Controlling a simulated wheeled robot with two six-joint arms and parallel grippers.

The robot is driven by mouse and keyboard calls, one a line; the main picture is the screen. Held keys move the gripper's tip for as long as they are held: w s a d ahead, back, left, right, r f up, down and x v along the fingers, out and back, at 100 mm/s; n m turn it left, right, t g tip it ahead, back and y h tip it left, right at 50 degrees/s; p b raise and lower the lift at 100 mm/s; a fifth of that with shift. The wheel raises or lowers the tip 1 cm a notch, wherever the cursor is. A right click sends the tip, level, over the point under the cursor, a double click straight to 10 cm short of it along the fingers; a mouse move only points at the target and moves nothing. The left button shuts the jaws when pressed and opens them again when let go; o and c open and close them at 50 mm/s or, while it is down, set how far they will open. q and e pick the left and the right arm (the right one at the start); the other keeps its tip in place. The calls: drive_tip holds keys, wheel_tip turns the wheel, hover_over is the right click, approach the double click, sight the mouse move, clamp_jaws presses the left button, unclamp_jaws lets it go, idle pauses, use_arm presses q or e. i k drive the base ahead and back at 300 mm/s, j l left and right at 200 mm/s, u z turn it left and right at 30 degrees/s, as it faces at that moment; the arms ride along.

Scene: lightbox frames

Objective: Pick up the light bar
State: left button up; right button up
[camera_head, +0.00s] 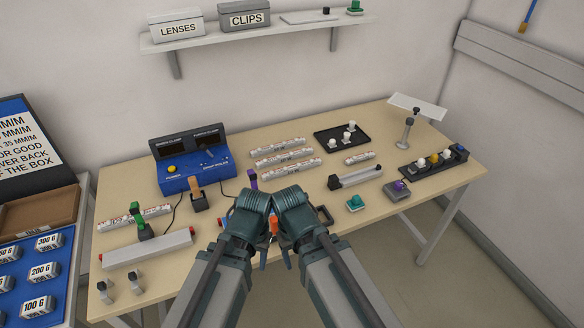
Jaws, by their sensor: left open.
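A long pale bar with dark red ends (148,248) lies at the table's left front; it looks like the light bar, but I cannot tell for certain. A shorter white-topped bar on a dark base (355,177) lies right of the middle. My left gripper (247,240) is open over the table's front middle, well to the right of the long bar and apart from it. My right gripper (303,240) is close beside it, and its jaws are largely hidden by its own wrist. An orange-red piece (274,225) shows between the two grippers, partly hidden.
A blue box with dark displays (195,166) stands at the back left. Several printed white tubes (283,157) lie mid-table. A black tray with white pieces (341,138), a lamp (409,118) and a dark rack (433,161) stand to the right. Small grey pieces (134,281) lie front left.

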sight(275, 174)
drive_tip(key=i+l+u, duration=0.1)
drive_tip(key=u, duration=0.25)
drive_tip(key=l+u, duration=0.2)
drive_tip(key=u, duration=0.15)
drive_tip(key=i+l+u, duration=0.1)
drive_tip(key=l+u, duration=0.25)
drive_tip(key=j, duration=0.1)
